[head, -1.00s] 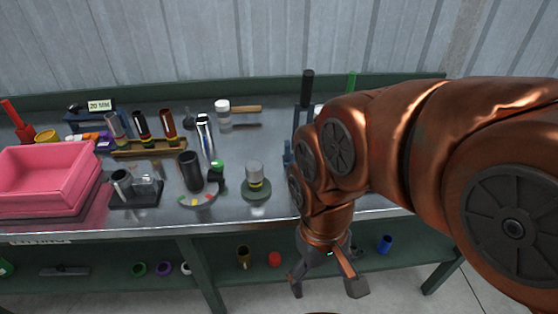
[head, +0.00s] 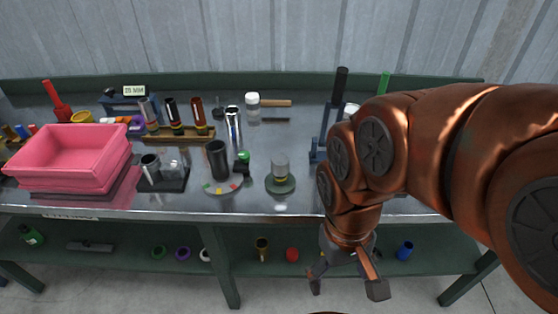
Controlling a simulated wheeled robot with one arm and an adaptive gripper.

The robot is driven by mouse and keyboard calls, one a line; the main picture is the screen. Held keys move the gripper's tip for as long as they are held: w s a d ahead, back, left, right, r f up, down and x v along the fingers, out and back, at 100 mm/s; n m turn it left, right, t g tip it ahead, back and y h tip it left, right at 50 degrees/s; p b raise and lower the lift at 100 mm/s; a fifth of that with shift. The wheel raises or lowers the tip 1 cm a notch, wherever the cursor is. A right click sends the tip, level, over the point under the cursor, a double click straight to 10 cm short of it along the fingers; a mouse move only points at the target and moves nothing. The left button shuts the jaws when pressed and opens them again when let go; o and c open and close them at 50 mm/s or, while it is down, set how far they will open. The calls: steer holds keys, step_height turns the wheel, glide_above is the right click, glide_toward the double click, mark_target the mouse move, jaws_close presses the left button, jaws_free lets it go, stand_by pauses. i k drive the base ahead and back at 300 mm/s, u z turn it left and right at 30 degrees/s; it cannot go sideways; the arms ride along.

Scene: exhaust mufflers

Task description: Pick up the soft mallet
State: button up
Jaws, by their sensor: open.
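The soft mallet (head: 254,101), with a pale white head and a wooden handle (head: 276,103) pointing right, lies near the back of the metal workbench (head: 300,202). Its head is at the left end. My gripper (head: 345,289) hangs in front of the bench's front edge, low and to the right of the mallet. Its fingers are spread apart with nothing between them. My arm covers the right part of the bench.
A pink bin (head: 75,183) stands at the left. A black cylinder (head: 217,160), a chrome tube (head: 233,124) and a capped cylinder on a round base (head: 281,186) stand before the mallet. A blue press (head: 327,135) stands right. A lower shelf (head: 130,237) holds small parts.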

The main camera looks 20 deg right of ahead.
mark_target(252, 103)
steer(key=k, duration=0.4)
steer(key=u, duration=0.7)
steer(key=i, duration=1.25)
steer(key=z, duration=0.45)
